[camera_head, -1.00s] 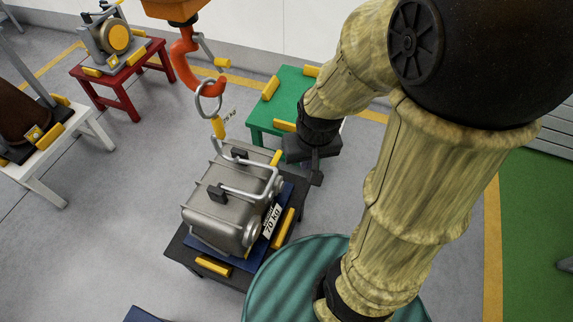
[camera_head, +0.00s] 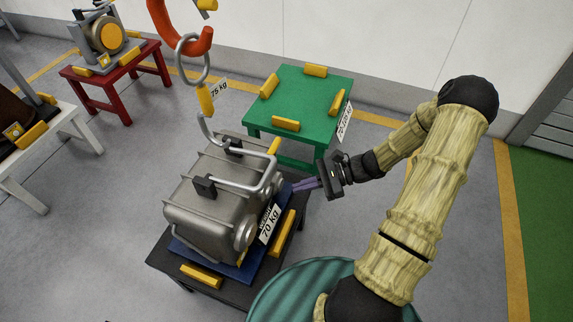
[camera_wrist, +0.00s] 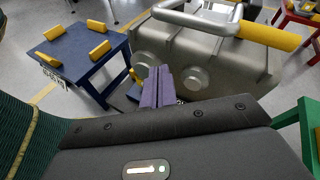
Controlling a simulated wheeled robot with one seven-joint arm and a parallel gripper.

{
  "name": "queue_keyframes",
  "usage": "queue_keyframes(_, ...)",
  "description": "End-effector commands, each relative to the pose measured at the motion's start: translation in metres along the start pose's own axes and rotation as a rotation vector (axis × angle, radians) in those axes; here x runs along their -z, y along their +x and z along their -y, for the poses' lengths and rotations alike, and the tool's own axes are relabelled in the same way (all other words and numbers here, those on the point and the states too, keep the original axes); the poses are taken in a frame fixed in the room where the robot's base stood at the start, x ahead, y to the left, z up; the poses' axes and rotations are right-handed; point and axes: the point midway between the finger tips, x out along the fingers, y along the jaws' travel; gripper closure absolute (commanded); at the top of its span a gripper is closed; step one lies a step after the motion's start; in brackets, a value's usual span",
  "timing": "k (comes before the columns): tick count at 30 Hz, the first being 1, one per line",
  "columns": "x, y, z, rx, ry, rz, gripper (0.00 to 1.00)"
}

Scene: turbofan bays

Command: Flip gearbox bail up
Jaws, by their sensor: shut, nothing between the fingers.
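The grey gearbox (camera_head: 205,215) sits on a blue pad on a dark stand, with a 70 kg label on its right side. Its bail (camera_head: 238,187) is a grey tube frame folded down over the top, reaching right from black pivot blocks (camera_head: 203,186). The bail's yellow grip (camera_head: 274,146) lies toward the right edge. The bail (camera_wrist: 190,19) and yellow grip (camera_wrist: 268,34) cross the top of the wrist view. My gripper (camera_head: 297,186) is right of the gearbox, its purple fingers shut and empty, apart from the bail. The fingers (camera_wrist: 157,76) point toward the gearbox's side.
An orange hook (camera_head: 190,38) with a ring and lower grey hook hangs above the gearbox's far end. A green table (camera_head: 300,98) stands behind, a red stand (camera_head: 120,75) far left. A blue table (camera_wrist: 75,58) shows in the wrist view.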

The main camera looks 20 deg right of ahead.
Motion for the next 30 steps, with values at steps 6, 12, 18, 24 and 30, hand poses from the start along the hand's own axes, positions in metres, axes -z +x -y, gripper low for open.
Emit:
queue_keyframes(6, 0.069, -0.028, 0.032, 0.376, 0.168, 0.29, 1.0)
queue_keyframes(12, 0.091, -0.055, 0.047, 0.561, 0.221, 0.43, 1.0)
queue_keyframes(18, 0.091, -0.058, 0.049, 0.575, 0.224, 0.439, 1.0)
queue_keyframes(24, 0.09, -0.056, 0.05, 0.572, 0.224, 0.438, 1.0)
queue_keyframes(30, 0.085, -0.043, 0.059, 0.569, 0.223, 0.437, 1.0)
